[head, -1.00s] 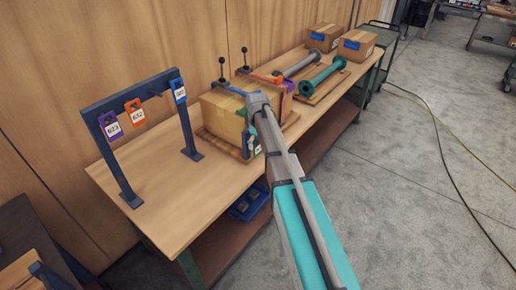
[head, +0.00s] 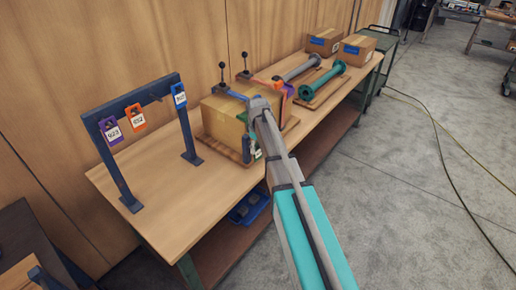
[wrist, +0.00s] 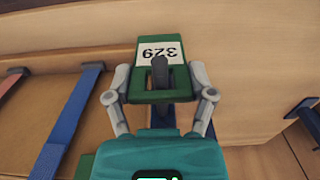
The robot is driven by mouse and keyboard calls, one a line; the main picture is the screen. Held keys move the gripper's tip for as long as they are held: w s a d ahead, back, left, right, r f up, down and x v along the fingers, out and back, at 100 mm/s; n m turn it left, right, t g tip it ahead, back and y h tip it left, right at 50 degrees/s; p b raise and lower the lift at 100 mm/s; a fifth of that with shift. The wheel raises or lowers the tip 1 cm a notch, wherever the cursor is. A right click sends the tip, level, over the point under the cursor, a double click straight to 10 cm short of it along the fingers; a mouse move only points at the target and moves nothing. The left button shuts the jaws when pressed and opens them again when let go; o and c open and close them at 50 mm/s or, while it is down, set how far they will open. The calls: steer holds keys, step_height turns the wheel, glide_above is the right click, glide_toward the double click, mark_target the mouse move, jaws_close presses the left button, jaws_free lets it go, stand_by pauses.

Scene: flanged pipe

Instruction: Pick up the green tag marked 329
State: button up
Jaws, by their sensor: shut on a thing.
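The green tag marked 329 (wrist: 143,66) is in the wrist view, its white label reading upside down. My gripper (wrist: 160,78) is shut on it, with the grey finger links on either side of the tag's lower part. A dark upright piece overlaps the tag's slot. In the head view the tag shows as a small green and white patch (head: 257,154) in front of the cardboard box, near the bench's front edge. My gripper (head: 249,145) there is small and partly hidden by my arm.
A dark blue rack (head: 128,98) holds a purple tag (head: 111,131), an orange tag (head: 135,117) and a blue tag (head: 179,96); one peg is empty. A strapped cardboard box (head: 222,118) stands beside my gripper. Pipes (head: 322,79) lie farther back. The bench front left (head: 180,210) is clear.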

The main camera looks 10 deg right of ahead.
steer(key=shift+r, duration=0.25)
steer(key=s+d, duration=1.1)
steer(key=s, duration=0.3)
steer(key=shift+d, duration=0.15)
